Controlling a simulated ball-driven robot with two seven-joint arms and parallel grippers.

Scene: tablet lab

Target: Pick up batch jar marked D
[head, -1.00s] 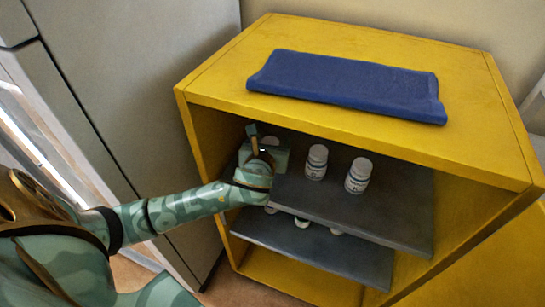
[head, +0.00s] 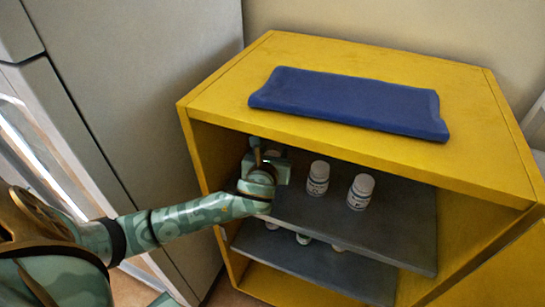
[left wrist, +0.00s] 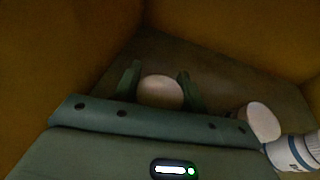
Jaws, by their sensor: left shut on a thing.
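My left gripper (head: 268,156) reaches into the upper level of the yellow cabinet. In the left wrist view its two fingers (left wrist: 160,88) are shut on a jar with a round white lid (left wrist: 160,91). In the head view the gripper largely hides that jar, and no letter on it can be read. Two more white jars stand upright on the upper shelf, to the right of the gripper: a nearer-left one (head: 317,178) and one further right (head: 361,192). Their marks are too small to read. My right gripper is not in view.
The yellow cabinet (head: 395,155) has a dark upper shelf (head: 400,225) and a lower shelf (head: 310,268) with several white lids showing. A folded blue cloth (head: 350,102) lies on top. In the wrist view, a labelled jar (left wrist: 292,153) is close at the right.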

